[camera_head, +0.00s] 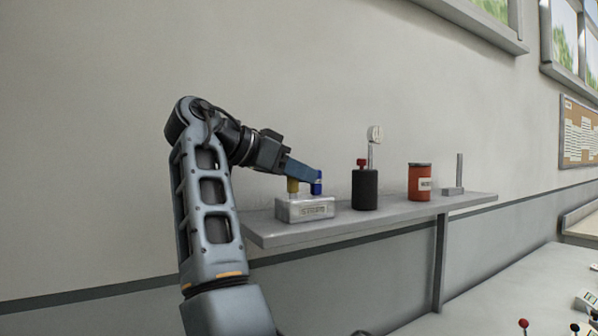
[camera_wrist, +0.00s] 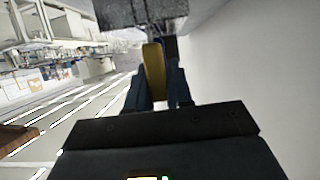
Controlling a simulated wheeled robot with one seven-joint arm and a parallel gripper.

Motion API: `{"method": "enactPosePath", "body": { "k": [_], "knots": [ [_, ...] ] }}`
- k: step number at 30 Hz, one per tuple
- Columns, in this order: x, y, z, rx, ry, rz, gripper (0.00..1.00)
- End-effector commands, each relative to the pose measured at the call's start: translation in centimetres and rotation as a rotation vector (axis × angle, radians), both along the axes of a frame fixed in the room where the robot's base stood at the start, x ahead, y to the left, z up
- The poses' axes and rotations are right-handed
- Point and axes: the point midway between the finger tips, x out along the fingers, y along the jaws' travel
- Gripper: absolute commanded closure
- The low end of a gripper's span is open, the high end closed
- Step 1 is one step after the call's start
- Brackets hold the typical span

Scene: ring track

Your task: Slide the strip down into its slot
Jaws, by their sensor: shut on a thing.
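A pale grey block (camera_head: 306,210) with a label on its front stands at the left end of a wall shelf. A yellow strip (camera_head: 292,186) stands upright at the block's left part. My gripper (camera_head: 318,177) reaches in from the left, over the yellow strip, with its fingertips shut on a bright blue strip (camera_head: 316,188). The blue strip is upright above the block's right part; I cannot tell how far it is in its slot. In the wrist view the block (camera_wrist: 140,10) is at the top, and the yellow strip (camera_wrist: 153,70) largely hides the fingertips.
The grey shelf (camera_head: 400,208) runs along the wall. A white surface (camera_head: 480,300) lies lower right.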

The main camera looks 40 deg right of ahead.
Motion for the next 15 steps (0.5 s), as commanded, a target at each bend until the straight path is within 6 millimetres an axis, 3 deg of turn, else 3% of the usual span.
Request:
{"method": "enactPosePath", "body": {
  "k": [9, 10, 15],
  "knots": [
    [-0.01, 0.0, -0.78, 0.0, 0.0, 0.0, 1.0],
    [-0.01, 0.0, -0.77, 0.0, 0.0, 0.0, 0.79],
    [-0.01, 0.01, -0.71, 0.0, 0.0, 0.0, 0.62]
  ]
}}
